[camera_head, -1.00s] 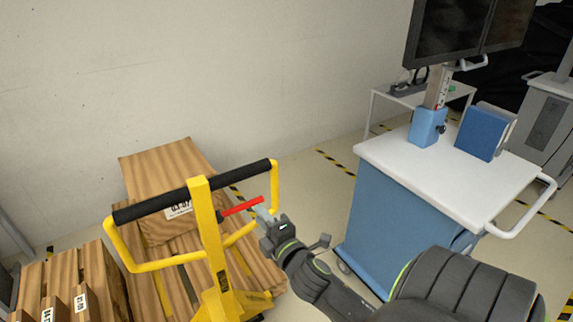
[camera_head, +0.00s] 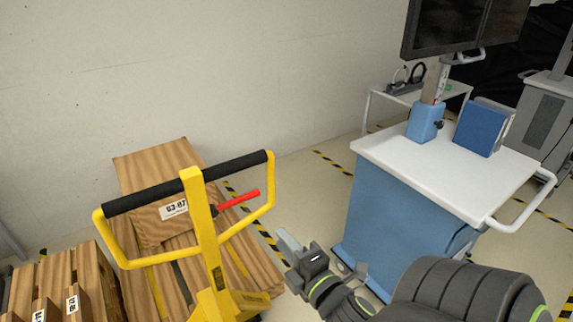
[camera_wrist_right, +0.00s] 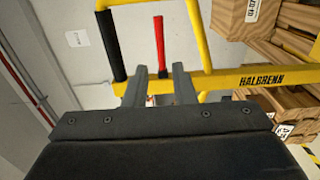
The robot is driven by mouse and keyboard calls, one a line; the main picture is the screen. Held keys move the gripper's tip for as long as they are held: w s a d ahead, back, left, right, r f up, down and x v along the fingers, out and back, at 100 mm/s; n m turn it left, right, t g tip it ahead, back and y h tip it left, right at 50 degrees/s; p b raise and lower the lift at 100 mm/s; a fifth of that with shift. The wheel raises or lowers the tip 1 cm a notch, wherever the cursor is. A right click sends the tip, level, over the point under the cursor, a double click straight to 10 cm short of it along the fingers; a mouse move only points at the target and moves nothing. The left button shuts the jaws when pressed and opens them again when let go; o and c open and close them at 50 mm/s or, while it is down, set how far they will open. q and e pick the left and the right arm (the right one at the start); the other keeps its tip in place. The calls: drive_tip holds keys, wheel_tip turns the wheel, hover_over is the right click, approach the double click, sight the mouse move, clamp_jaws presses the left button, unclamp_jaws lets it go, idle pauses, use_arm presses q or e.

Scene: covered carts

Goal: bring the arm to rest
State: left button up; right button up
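My right gripper (camera_head: 287,240) is in the head view, to the right of and below the red lever (camera_head: 238,199) on the yellow pallet jack handle (camera_head: 201,210). It is clear of the lever. In the right wrist view the two fingers of my right gripper (camera_wrist_right: 160,78) stand apart with nothing held between them. The red lever (camera_wrist_right: 159,45) shows beyond the fingertips, inside the yellow handle frame. My left gripper is in neither view.
Wooden crates (camera_head: 168,160) stand behind the pallet jack, with more boxes (camera_head: 88,272) at the lower left. A blue cart (camera_head: 385,225) with a white top and a monitor stands to the right. Floor with striped tape (camera_head: 335,165) lies between.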

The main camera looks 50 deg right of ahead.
idle(0.3)
wheel_tip(320, 180, down, 36)
drive_tip(key=s+d+m+g+y+b, duration=0.1)
drive_tip(key=s+d+m+g+b, duration=0.15)
drive_tip(key=m+g, duration=0.5)
drive_tip(key=s+a+f+m+g+y, duration=0.1)
drive_tip(key=s+f+m+g, duration=0.1)
drive_tip(key=s+f, duration=0.45)
drive_tip(key=s+f+m+g, duration=0.2)
drive_tip(key=s+f, duration=0.1)
drive_tip(key=f, duration=0.6)
drive_tip(key=s+a+f+m+g, duration=0.2)
drive_tip(key=s+f, duration=0.3)
drive_tip(key=s, duration=0.3)
drive_tip(key=s+a+f+m+g+y+b, duration=0.1)
drive_tip(key=s+a+f+m+g, duration=0.1)
drive_tip(key=s+f, duration=0.3)
drive_tip(key=s, duration=0.2)
drive_tip(key=shift+s+a+f+g, duration=0.15)
drive_tip(key=shift+s+a+g, duration=0.1)
drive_tip(key=shift+s+g, duration=0.1)
